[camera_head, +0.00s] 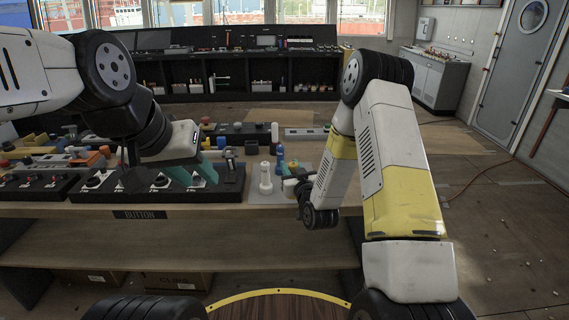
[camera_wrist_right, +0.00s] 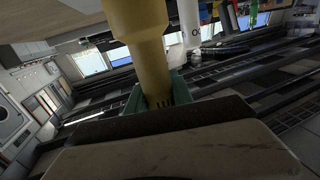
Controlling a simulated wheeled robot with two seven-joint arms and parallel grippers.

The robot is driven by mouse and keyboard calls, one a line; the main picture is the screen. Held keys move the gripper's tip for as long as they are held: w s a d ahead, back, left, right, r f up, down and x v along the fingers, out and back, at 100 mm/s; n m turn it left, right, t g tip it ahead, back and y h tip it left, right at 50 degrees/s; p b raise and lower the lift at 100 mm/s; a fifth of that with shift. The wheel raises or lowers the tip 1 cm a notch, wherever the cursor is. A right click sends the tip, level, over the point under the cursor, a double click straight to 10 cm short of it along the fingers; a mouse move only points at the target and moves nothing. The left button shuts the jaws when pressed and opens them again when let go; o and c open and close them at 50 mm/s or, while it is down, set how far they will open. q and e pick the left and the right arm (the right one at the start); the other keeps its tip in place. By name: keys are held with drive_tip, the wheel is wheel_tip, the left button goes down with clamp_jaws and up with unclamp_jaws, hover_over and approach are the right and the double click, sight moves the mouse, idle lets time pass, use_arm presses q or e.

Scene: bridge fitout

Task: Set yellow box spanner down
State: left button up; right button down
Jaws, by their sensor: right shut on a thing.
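The yellow box spanner (camera_wrist_right: 138,35) fills the upper middle of the right wrist view, a thick cylinder with a narrower lower part. My right gripper (camera_wrist_right: 158,98) is shut on that lower part with its green fingers. In the head view my right gripper (camera_head: 291,181) is at the right end of the workbench, beside a white upright piece (camera_head: 265,178).
The wooden workbench (camera_head: 300,210) carries black panels with knobs (camera_head: 95,182) on the left and several small coloured parts. A blue piece (camera_head: 281,155) stands just behind the white one. The bench's back right is fairly clear. A grey cabinet (camera_head: 436,78) stands far right.

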drive_tip(key=x, duration=0.8)
drive_tip(key=f+x, duration=0.1)
drive_tip(key=x, duration=0.3)
drive_tip(key=shift+w+d, duration=0.1)
drive_tip(key=shift+w, duration=0.25)
drive_tip(key=shift+w+f, duration=0.15)
drive_tip(key=shift+f, duration=1.7)
drive_tip(key=c, duration=1.1)
unclamp_jaws()
drive_tip(key=shift+f, duration=0.15)
